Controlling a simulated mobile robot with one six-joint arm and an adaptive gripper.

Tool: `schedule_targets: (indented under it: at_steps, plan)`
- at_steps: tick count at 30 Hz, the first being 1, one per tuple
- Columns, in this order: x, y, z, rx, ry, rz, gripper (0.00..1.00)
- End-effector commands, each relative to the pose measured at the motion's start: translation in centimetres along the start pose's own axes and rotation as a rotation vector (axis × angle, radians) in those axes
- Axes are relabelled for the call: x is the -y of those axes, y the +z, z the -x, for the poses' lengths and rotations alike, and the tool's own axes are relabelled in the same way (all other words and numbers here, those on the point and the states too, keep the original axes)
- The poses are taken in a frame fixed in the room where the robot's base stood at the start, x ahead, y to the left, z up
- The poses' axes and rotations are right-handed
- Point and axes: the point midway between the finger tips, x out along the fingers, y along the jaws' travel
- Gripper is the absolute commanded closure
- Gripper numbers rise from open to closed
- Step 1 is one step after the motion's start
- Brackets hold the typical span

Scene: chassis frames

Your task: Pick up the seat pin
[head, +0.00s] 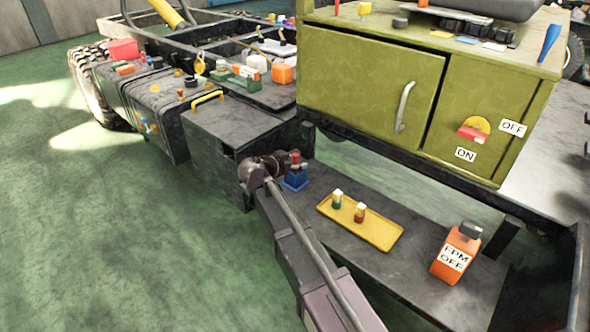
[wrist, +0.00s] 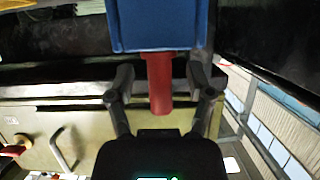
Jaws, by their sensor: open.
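A red pin, the likeliest seat pin, stands in a blue block (head: 296,181) on the low dark shelf in the head view. The red pin (head: 295,158) shows above the block there. In the wrist view the red pin (wrist: 159,88) sticks out of the blue block (wrist: 157,25) toward my palm. My gripper (wrist: 160,82) is open, with one finger on each side of the red pin. Gaps show between the pin and both fingers. In the head view my gripper (head: 276,165) is beside the block, and its fingertips are partly hidden.
A yellow tray (head: 381,237) with two small coloured pieces lies to the right on the shelf. A dark box (head: 215,130) is close on the left. The green cabinet (head: 370,85) overhangs behind.

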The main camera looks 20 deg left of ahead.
Motion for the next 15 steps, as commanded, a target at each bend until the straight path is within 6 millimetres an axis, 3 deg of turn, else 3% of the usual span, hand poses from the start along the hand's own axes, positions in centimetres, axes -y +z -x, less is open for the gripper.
schedule_targets:
  at_steps: [6,12,13,15]
  plan:
    - [0.02,0.01,0.04,0.0,0.0,0.0,0.35]
    - [0.04,0.02,0.06,0.0,-0.001,0.0,0.95]
    - [0.04,0.03,0.07,0.0,-0.001,0.0,1.0]
    - [0.04,0.03,0.07,0.0,-0.001,0.0,1.0]
